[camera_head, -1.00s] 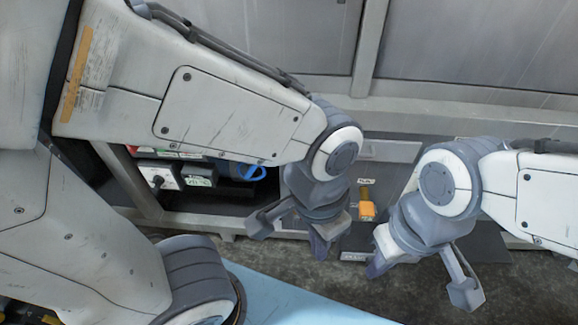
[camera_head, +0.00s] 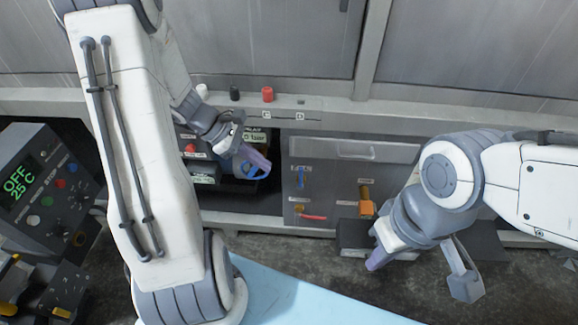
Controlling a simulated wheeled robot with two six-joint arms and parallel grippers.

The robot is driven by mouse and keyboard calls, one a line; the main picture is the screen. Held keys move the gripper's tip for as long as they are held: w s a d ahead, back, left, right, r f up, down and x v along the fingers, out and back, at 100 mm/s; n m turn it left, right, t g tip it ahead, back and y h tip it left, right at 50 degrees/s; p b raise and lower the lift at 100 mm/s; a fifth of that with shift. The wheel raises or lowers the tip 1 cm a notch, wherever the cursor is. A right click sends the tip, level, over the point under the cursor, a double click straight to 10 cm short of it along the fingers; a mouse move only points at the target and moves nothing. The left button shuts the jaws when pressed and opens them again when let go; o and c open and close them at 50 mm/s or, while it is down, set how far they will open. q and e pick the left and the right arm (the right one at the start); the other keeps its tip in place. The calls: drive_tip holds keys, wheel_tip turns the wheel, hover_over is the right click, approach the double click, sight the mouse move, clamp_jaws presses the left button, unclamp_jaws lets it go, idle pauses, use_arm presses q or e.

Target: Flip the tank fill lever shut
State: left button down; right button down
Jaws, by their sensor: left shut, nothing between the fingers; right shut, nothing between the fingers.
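A yellow-orange lever (camera_head: 366,200) stands upright on a grey panel (camera_head: 335,180) under a small white label too small to read surely; it may be the tank fill lever. The panel also bears a blue lever (camera_head: 301,178) and a red lever (camera_head: 314,217). My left gripper (camera_head: 257,162) is shut and empty, left of the panel. Its purple fingertips overlap a blue ring-shaped handle (camera_head: 252,174); I cannot tell whether they touch. My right gripper (camera_head: 376,262) is shut and empty, below and slightly right of the orange lever, pointing down-left.
A control box (camera_head: 42,190) reading OFF and 25 C stands at the left. A red knob (camera_head: 267,94) and a black knob (camera_head: 235,94) sit on the ledge above. A light blue surface (camera_head: 300,303) lies in front. Dark floor (camera_head: 310,255) shows before the panel.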

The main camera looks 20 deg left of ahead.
use_arm(q)
drive_tip(key=a+n, duration=0.1)
drive_tip(key=a+f+n+t, duration=0.1)
drive_tip(key=a, duration=0.1)
drive_tip(key=a+n+t, duration=0.1)
drive_tip(key=a, duration=0.1)
drive_tip(key=shift+w+a+f+n, duration=0.1)
drive_tip(key=shift+w+f+n, duration=0.05)
drive_tip(key=shift+w+n, duration=0.15)
drive_tip(key=b, duration=0.5)
approach(301, 179)
drive_tip(key=x, duration=0.5)
drive_tip(key=shift+w+a+f, duration=0.2)
drive_tip(key=shift+w+f, duration=0.05)
drive_tip(key=shift+w, duration=0.05)
